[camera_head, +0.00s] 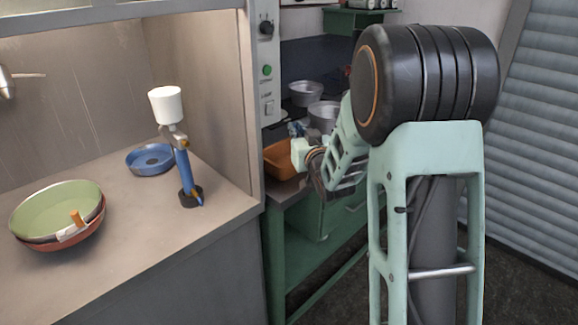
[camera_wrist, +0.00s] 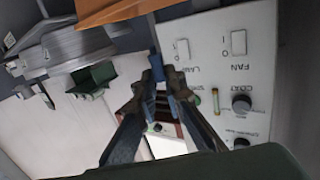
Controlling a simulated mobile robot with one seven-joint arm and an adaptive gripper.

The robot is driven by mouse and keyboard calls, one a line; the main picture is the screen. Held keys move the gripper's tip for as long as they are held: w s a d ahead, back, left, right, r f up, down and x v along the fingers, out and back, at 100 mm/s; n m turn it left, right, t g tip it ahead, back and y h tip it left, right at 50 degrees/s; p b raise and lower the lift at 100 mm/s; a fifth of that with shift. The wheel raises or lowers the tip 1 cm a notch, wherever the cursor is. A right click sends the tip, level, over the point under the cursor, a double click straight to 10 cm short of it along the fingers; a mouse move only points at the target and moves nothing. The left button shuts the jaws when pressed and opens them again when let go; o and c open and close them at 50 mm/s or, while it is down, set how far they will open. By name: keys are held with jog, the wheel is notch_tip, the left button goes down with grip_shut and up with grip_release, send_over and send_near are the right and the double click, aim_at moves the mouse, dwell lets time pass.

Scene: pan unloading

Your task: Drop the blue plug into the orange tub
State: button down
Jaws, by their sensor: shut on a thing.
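The orange tub (camera_head: 279,160) stands on the green bench right of the booth's side post, partly hidden by my arm. Its orange side also shows at the top of the wrist view (camera_wrist: 112,11). My gripper (camera_wrist: 159,84) has its two dark fingers closed on the small blue plug (camera_wrist: 156,67), which shows between the fingertips. In the wrist view the plug appears just beside and below the tub's edge. In the head view the gripper is small, near the tub, and the plug is not clear there.
A switch panel (camera_head: 268,70) is on the post close to the gripper. Metal pots (camera_head: 305,93) stand behind the tub. On the booth counter are a blue pan (camera_head: 151,159), stacked green and red pans (camera_head: 57,211), and a blue-handled tool with a white cup (camera_head: 166,105).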

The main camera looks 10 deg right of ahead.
jog(key=shift+f, duration=0.2)
jog(key=c, duration=1.9)
grip_release()
jog(key=shift+c, duration=0.2)
jog(key=shift+s, duration=0.15)
jog(key=s+d, duration=0.1)
jog(key=s, duration=1)
jog(key=shift+s+r, duration=0.35)
jog(key=shift+d, duration=0.15)
